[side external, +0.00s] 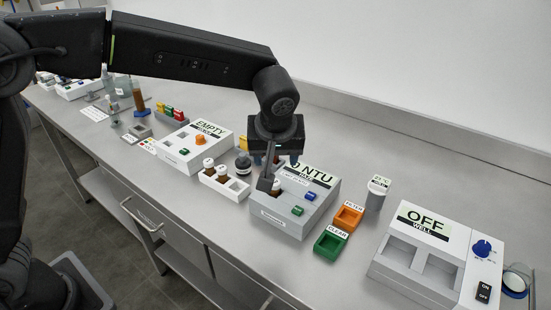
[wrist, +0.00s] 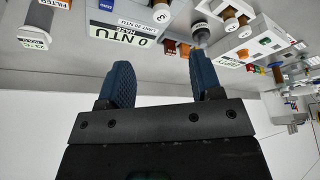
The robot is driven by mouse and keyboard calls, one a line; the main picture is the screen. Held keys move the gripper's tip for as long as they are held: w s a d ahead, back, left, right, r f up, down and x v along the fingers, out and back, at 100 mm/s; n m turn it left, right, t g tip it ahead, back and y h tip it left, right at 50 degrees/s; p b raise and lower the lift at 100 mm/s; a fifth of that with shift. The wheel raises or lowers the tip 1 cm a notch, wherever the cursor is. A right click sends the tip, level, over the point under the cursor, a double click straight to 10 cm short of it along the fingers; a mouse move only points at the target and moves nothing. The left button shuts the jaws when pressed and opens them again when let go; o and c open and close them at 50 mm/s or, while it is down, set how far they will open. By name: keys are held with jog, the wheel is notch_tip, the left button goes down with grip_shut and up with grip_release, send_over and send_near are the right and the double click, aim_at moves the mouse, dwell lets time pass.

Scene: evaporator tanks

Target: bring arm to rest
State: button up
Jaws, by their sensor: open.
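My gripper (side external: 277,157) hangs from my arm, pointing down above the back of the grey meter (side external: 283,222), whose display reads 0 NTU. In the wrist view the two blue fingers of my gripper (wrist: 162,72) are spread apart with nothing between them. A vial with a white cap (side external: 277,183) sits in the meter's well, beside a raised grey flap (side external: 267,168). The meter's display (wrist: 122,36) also shows in the wrist view, which looks inverted. My gripper hides part of the meter's display in the side view.
A white rack (side external: 225,184) with two brown vials and a dark-capped bottle (side external: 243,163) stand left of the meter. A box reading EMPTY (side external: 196,146) is farther left. Green (side external: 330,244) and orange (side external: 348,217) trays, a grey cylinder (side external: 376,196) and a box reading OFF (side external: 432,255) stand right.

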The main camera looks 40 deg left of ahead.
jog(key=shift+r, duration=0.1)
jog(key=s+a+r+m+h, duration=0.1)
jog(key=s+a+r+m, duration=0.1)
jog(key=s+a+r, duration=0.3)
jog(key=s+a+r+m+h, duration=0.1)
jog(key=s+a+r+m, duration=0.1)
jog(key=s+a, duration=0.4)
jog(key=s+a+f+m+t, duration=0.1)
jog(key=s+a+f+m, duration=0.1)
jog(key=s, duration=1.1)
jog(key=shift+s+a+m+t+h, duration=0.2)
jog(key=shift+a+m+t+h, duration=0.2)
jog(key=shift+a+m, duration=0.3)
